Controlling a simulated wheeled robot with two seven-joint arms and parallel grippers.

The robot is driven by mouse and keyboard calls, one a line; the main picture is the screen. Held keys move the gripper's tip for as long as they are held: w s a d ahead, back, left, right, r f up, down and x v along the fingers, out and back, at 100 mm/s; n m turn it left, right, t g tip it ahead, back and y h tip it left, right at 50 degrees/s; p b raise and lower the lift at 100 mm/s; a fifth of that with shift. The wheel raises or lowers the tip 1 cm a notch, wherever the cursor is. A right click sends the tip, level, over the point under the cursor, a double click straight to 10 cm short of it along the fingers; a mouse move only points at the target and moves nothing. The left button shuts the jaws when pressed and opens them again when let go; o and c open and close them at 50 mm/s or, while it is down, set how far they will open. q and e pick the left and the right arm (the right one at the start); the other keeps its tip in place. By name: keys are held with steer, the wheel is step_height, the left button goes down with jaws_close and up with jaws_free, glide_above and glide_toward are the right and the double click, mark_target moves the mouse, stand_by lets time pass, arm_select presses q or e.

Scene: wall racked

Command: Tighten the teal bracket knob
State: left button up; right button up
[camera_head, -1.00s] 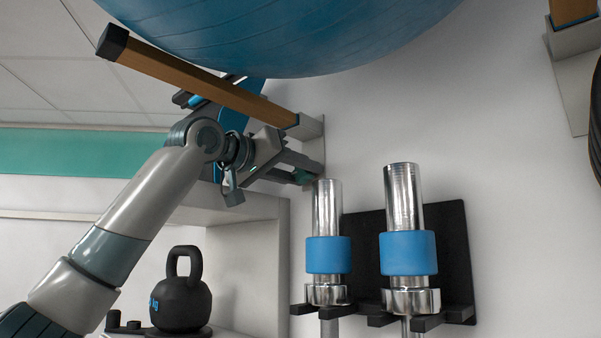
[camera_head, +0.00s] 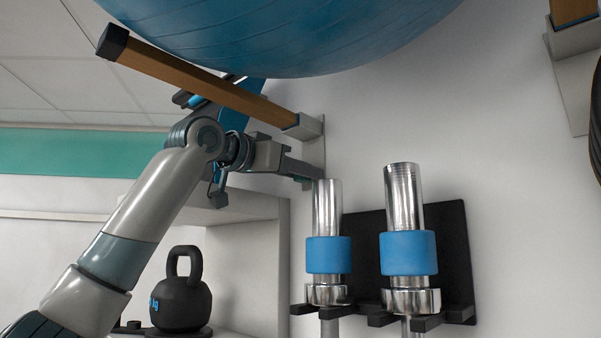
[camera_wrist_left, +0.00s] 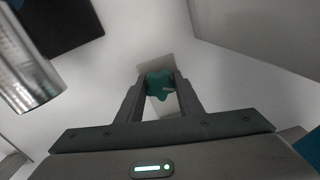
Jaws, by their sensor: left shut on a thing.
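The teal bracket knob (camera_wrist_left: 159,85) shows in the left wrist view, star-shaped, between the two fingertips of my left gripper (camera_wrist_left: 160,88). The gripper is shut on it. A pale bracket plate (camera_wrist_left: 153,67) shows behind the knob against the wall. In the head view my left gripper (camera_head: 308,174) reaches the wall just under the bracket (camera_head: 309,128) that carries the wooden bar; the knob is hidden there by the gripper. My right gripper is not in view.
A wooden bar (camera_head: 200,82) juts out above my left arm, with a big blue ball (camera_head: 290,35) over it. Two chrome bar ends with blue bands (camera_head: 409,253) stand in a black rack (camera_head: 455,250) close below right. A kettlebell (camera_head: 181,292) sits on a shelf at lower left.

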arm_select(q)
steer(key=o, duration=1.1)
steer(key=shift+c, duration=0.2)
steer(key=b+v, duration=0.9)
steer(key=v, duration=0.8)
steer(key=shift+s, duration=0.2)
steer(key=shift+a, duration=0.1)
